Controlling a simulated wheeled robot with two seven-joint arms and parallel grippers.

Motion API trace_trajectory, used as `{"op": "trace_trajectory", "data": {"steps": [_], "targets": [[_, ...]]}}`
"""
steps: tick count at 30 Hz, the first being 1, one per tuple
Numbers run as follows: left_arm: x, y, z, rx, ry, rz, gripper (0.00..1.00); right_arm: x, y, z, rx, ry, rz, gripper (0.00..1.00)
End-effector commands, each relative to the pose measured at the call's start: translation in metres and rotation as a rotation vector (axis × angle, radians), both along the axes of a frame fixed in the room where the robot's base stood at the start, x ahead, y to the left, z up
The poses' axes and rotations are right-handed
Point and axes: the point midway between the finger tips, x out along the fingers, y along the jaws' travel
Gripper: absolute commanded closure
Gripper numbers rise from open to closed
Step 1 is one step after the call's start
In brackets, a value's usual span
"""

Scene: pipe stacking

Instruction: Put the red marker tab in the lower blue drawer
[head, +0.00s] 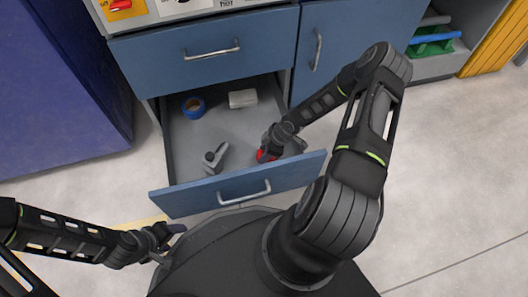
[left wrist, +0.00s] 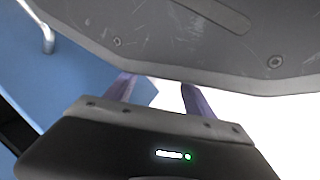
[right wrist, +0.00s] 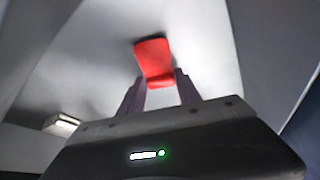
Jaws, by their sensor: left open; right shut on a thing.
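The red marker tab (head: 264,155) is inside the open lower blue drawer (head: 236,192), near its right side. It also shows in the right wrist view (right wrist: 154,62), between the fingertips. My right gripper (right wrist: 160,84) is shut on the tab, low inside the drawer; whether the tab touches the drawer floor is not clear. In the head view the right gripper (head: 270,148) covers part of the tab. My left gripper (head: 176,230) is open and empty, outside the drawer to the front left. It also shows in the left wrist view (left wrist: 160,88), close to my own base.
The drawer also holds a blue tape roll (head: 193,106), a pale block (head: 242,98) and a grey fitting (head: 215,158). A shut upper drawer (head: 190,68) is above. A dark blue cabinet (head: 60,100) stands at left. The drawer's middle floor is clear.

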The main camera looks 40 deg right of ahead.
Motion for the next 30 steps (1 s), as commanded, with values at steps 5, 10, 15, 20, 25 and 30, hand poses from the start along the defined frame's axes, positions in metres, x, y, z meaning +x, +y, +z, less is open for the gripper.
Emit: {"op": "trace_trajectory", "data": {"steps": [5, 10, 15, 20, 25, 30], "targets": [[0.000, 0.000, -0.002, 0.000, 0.000, 0.000, 0.38, 0.000, 0.000, -0.002, 0.000, 0.000, 0.000, 0.52], [0.000, 0.000, -0.002, 0.000, 0.000, 0.000, 0.38, 0.000, 0.000, -0.002, 0.000, 0.000, 0.000, 0.38], [0.000, 0.000, -0.002, 0.000, 0.000, 0.000, 0.38, 0.000, 0.000, -0.002, 0.000, 0.000, 0.000, 0.38], [0.000, 0.000, 0.001, 0.000, 0.001, 0.000, 0.38, 0.000, 0.000, 0.002, 0.000, 0.000, 0.000, 0.38], [-0.002, 0.000, 0.011, 0.001, 0.003, -0.002, 0.38, -0.004, -0.005, 0.019, 0.000, 0.000, -0.002, 0.38], [-0.004, 0.000, 0.028, 0.000, 0.009, -0.005, 0.38, -0.012, -0.015, 0.050, -0.001, 0.000, -0.004, 0.38]]}}
